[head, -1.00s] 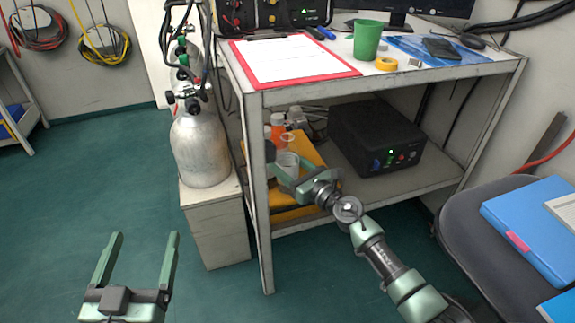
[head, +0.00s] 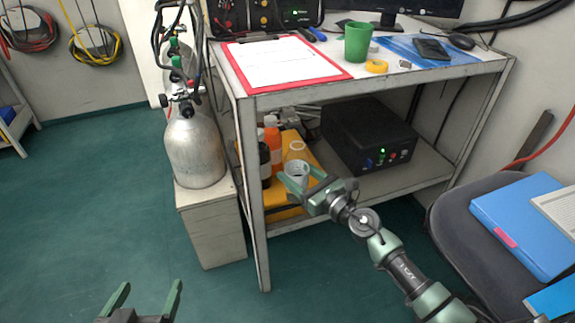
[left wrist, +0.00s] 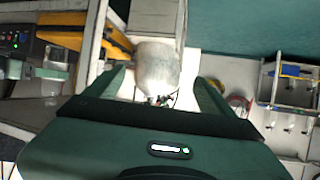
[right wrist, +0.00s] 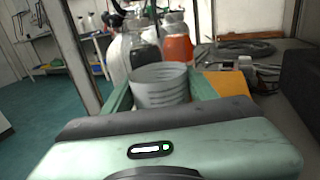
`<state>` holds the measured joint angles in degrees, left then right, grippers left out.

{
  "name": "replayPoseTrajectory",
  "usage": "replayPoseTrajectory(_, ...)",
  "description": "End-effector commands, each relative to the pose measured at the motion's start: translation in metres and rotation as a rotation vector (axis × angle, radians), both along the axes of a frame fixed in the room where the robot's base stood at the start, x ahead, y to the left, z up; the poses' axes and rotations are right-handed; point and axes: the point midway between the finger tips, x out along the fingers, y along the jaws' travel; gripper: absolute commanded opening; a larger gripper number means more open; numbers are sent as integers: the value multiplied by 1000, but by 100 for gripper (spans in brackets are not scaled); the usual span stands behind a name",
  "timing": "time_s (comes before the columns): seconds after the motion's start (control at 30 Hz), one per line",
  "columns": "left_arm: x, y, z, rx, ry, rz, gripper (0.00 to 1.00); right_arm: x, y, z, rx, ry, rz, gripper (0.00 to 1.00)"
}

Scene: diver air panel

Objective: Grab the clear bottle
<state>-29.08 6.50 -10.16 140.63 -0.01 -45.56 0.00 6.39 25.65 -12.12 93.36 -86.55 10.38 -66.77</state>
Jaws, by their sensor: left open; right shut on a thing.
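The clear bottle (head: 297,168) has a greyish band around its body and a pale ring above it. My right gripper (head: 301,177) is shut on it, at the front of the lower shelf. In the right wrist view the bottle's ribbed, see-through body (right wrist: 160,86) stands roughly upright between the fingers. I cannot tell whether its base touches anything. My left gripper (head: 151,288) is open and empty, low over the floor at the lower left, partly cut off by the picture's edge.
A dark bottle (head: 264,162) and an orange bottle (head: 273,143) stand just behind on the lower shelf, near a yellow case (head: 313,157). A black box (head: 368,135) is to the right. The bench leg (head: 257,210) stands close on the left. A chair (head: 452,205) is at right.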

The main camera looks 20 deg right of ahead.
Motion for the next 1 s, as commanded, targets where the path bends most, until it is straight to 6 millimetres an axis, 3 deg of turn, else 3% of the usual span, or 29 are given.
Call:
replayPoseTrajectory(0.2,3,-1,4,-6,-27,-1,84,-30,-12,-1,0,1,0,8)
replayPoseTrajectory(0.6,18,-10,37,-49,-206,-13,84,-76,-31,-1,1,0,0,8)
replayPoseTrajectory(1.0,25,-16,65,-85,-350,-22,84,-101,-41,0,3,-1,0,8)
